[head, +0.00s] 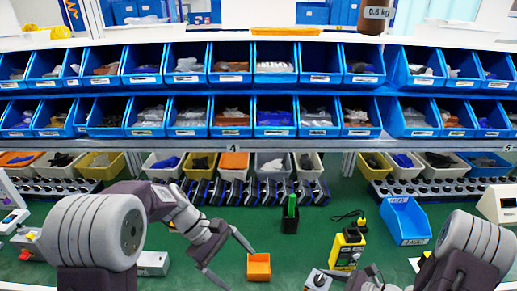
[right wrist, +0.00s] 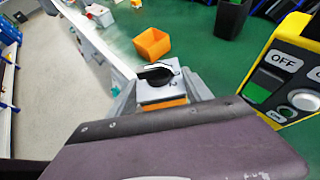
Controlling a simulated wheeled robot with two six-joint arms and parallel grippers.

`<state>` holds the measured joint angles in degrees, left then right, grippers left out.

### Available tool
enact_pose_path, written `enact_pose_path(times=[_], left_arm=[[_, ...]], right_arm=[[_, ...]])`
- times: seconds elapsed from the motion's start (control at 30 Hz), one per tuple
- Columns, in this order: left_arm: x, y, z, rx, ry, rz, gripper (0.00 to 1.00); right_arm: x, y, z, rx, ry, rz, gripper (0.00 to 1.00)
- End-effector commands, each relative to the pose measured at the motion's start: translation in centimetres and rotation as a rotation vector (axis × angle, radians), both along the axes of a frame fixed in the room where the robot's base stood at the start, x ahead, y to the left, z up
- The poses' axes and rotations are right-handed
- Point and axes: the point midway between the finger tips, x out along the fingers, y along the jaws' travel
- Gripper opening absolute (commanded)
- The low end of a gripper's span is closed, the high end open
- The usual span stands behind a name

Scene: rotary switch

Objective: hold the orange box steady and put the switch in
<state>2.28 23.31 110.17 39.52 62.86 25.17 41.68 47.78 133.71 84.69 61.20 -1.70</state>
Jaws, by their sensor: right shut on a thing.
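The orange box (head: 259,267) is a small open-topped box on the green bench near the front edge. It also shows in the right wrist view (right wrist: 152,44). My left gripper (head: 233,266) is open, its two fingers spread just left of the box, apparently not closed on it. The switch (head: 317,281) has a light grey square plate and a black knob. In the right wrist view the switch (right wrist: 160,82) sits between the fingers of my right gripper (right wrist: 165,95), which is shut on it. The switch is right of the box and apart from it.
A yellow box with OFF label (head: 346,249) stands right of the switch. A black holder with a green item (head: 290,216) stands behind the orange box. A blue bin (head: 405,220) is at the right. Bench between box and switch is clear.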

Motion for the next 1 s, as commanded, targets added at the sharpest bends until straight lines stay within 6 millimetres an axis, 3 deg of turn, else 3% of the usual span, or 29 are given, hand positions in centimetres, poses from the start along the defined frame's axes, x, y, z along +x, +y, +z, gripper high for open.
enact_pose_path(times=[0.03, 0.17, 0.33, 0.5, 0.6, 0.83, 1.0], left_arm=[[2.3, -0.8, -0.4, -0.08, 0.059, 0.07, 0.91], [7.7, -1.9, -1.7, -0.288, 0.19, 0.225, 0.91], [12.4, -0.4, -6.9, -0.469, 0.295, 0.374, 0.91], [12.0, 1.4, -13.1, -0.495, 0.384, 0.46, 0.91], [11.2, 1.8, -14.8, -0.499, 0.422, 0.484, 0.91], [10.9, 2.1, -15.3, -0.501, 0.432, 0.497, 0.91], [10.9, 0.3, -16.1, -0.499, 0.433, 0.494, 0.91]], right_arm=[[0.0, 0.0, -0.1, 0.001, -0.001, 0.0, 0.09], [0.0, 0.0, -0.3, 0.001, -0.001, 0.0, 0.09], [0.0, 0.0, -0.5, 0.001, -0.001, 0.0, 0.09], [0.0, 0.0, -0.6, 0.001, -0.001, 0.0, 0.09], [0.0, 0.0, -0.6, 0.001, -0.001, 0.0, 0.09], [0.0, 0.0, -0.7, 0.001, -0.001, 0.0, 0.09], [0.0, 0.0, -0.6, 0.001, -0.001, 0.0, 0.09]])
